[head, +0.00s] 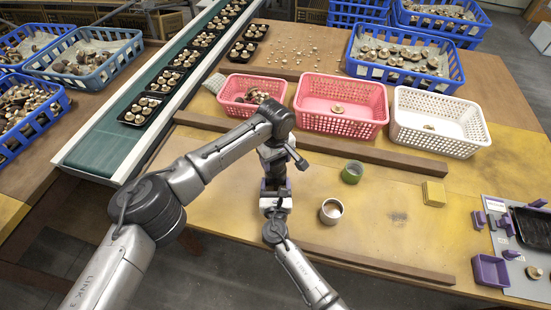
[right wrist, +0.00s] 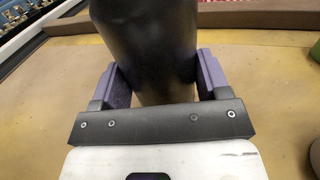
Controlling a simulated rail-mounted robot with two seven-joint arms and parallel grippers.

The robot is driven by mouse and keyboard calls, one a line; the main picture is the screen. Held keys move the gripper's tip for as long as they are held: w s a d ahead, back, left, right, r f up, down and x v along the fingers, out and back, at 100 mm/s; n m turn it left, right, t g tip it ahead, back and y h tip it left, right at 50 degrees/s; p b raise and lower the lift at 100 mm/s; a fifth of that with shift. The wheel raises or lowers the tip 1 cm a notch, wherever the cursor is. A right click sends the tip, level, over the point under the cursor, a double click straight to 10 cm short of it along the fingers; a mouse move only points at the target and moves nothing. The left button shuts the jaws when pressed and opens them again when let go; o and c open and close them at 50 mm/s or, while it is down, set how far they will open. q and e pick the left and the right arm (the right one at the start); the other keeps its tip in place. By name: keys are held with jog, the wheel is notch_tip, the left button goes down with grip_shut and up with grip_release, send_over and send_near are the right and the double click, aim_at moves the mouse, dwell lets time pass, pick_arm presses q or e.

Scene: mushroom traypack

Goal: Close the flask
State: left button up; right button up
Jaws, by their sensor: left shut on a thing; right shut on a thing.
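The flask (right wrist: 155,50) is a dark, smooth cylinder that fills the upper middle of the right wrist view. My right gripper (right wrist: 158,85) is shut on it, with one purple finger on each side. In the head view the right gripper (head: 275,187) is over the front middle of the table. My left gripper (head: 271,156) points down just beyond and above the right one. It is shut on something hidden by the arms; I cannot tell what. The flask's top is out of the right wrist view, so I cannot see whether a lid is on it.
A pale cup (head: 331,211) and a green ring-shaped thing (head: 352,172) stand close on the right. A yellow block (head: 433,193) lies farther right. A wooden bar (head: 385,157) and pink baskets (head: 345,125) lie behind. A green conveyor (head: 105,140) runs at left.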

pick_arm(q)
jog(key=m, duration=0.4)
jog(key=shift+m, duration=0.3)
jog(key=m, duration=0.5)
jog(key=shift+m, duration=0.3)
jog(key=m, duration=0.5)
jog(key=shift+m, duration=0.3)
jog(key=m, duration=0.6)
jog(key=shift+f, duration=0.1)
jog(key=o, duration=1)
jog(key=shift+r, duration=2.3)
